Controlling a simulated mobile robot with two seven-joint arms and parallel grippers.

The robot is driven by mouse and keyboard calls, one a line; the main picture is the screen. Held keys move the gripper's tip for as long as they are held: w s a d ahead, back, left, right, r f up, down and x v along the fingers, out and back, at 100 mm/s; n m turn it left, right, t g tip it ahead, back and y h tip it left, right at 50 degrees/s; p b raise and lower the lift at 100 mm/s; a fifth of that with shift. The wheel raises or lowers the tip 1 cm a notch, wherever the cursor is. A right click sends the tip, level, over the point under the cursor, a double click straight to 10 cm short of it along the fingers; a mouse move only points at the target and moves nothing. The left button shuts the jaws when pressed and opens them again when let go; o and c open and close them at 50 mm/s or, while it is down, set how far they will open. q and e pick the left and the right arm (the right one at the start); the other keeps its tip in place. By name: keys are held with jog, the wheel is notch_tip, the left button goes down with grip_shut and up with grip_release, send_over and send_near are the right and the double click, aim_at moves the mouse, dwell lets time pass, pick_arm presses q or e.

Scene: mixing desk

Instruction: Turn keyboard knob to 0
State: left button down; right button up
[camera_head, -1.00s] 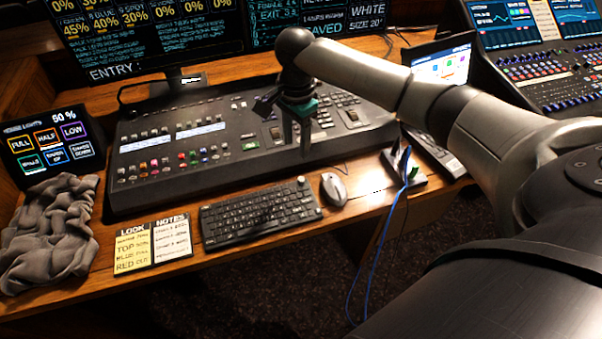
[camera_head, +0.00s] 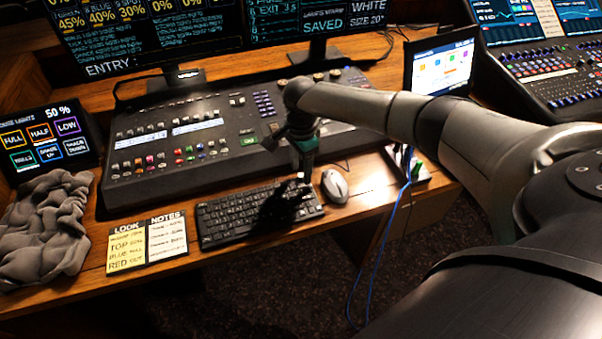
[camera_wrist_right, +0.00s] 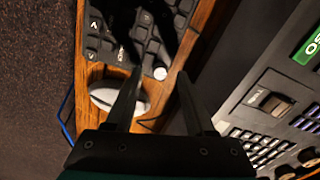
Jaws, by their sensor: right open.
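The black keyboard (camera_head: 225,219) lies on the wooden desk. In the right wrist view its corner (camera_wrist_right: 105,45) shows with a small round silver knob (camera_wrist_right: 160,73). My right gripper (camera_head: 302,172) hangs over the right upper corner of the keyboard, fingers pointing down. In the right wrist view the open gripper (camera_wrist_right: 158,80) has its two fingers apart, with the knob appearing between their tips; I cannot tell whether they touch it. The knob's setting cannot be read. My left gripper is not in view.
A mouse (camera_head: 335,186) lies close to the right of the keyboard; it also shows in the right wrist view (camera_wrist_right: 118,97). The mixing console (camera_head: 130,165) stands behind. Note cards (camera_head: 147,240) and a grey cloth (camera_head: 45,230) lie left. A blue cable (camera_head: 385,250) hangs at right.

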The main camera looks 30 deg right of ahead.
jog(key=shift+f, duration=0.7)
grip_shut()
